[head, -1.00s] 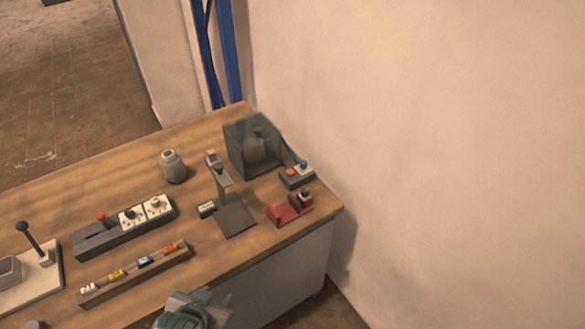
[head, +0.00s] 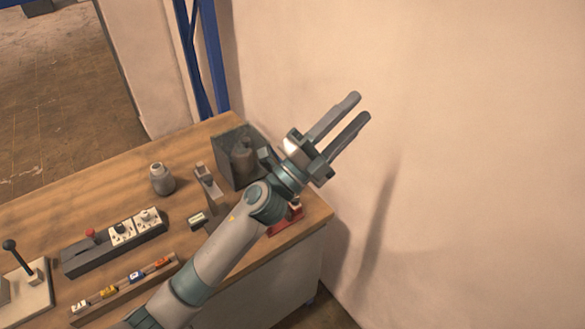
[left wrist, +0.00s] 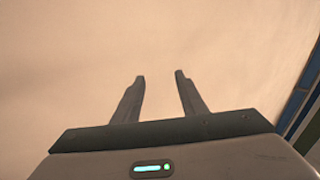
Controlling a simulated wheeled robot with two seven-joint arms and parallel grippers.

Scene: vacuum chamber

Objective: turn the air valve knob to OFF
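A dark control strip (head: 115,243) on the bench at left carries a red button (head: 90,233) and two white dial plates with knobs, one in the middle (head: 121,229) and one at its right end (head: 147,216). I cannot read their labels, so I cannot tell which is the air valve knob. My left gripper (head: 357,108) is raised beyond the bench's right end, in front of the bare wall, far from the strip. Its two fingers stand apart and empty, also in the left wrist view (left wrist: 160,78). My right gripper is not in view.
A dark clear-sided box with a bottle inside (head: 232,160), a grey canister (head: 162,180) and a small stand (head: 208,190) are at the back. A rack of small coloured parts (head: 128,285) and a lever (head: 20,262) are in front. My arm partly hides a red fixture (head: 275,229).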

